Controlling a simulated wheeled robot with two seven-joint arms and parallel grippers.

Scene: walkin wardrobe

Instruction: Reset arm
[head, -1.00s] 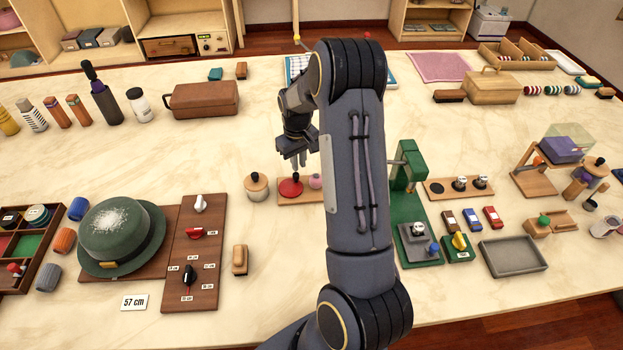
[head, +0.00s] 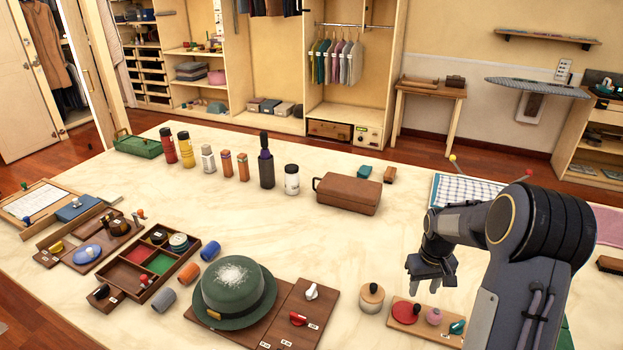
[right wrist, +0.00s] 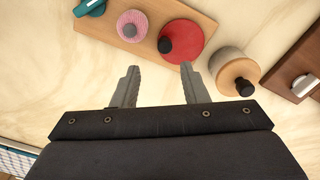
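My right gripper (head: 432,288) hangs over the pale table at the right of the head view, above and behind a small wooden board (head: 400,325). In the right wrist view its two fingers (right wrist: 158,85) stand wide apart with nothing between them. The red disc with a black knob (right wrist: 183,42) lies beyond the fingertips on the board, with a pink knob (right wrist: 132,25) beside it. My right arm (head: 525,260) is bent and fills the lower right of the head view. My left gripper does not show.
A round wooden jar (head: 371,299) stands left of the board. A green hat (head: 233,290) with a white patch sits on a brown board. A brown case (head: 347,193) and several bottles stand farther back. The table's middle (head: 270,225) is clear.

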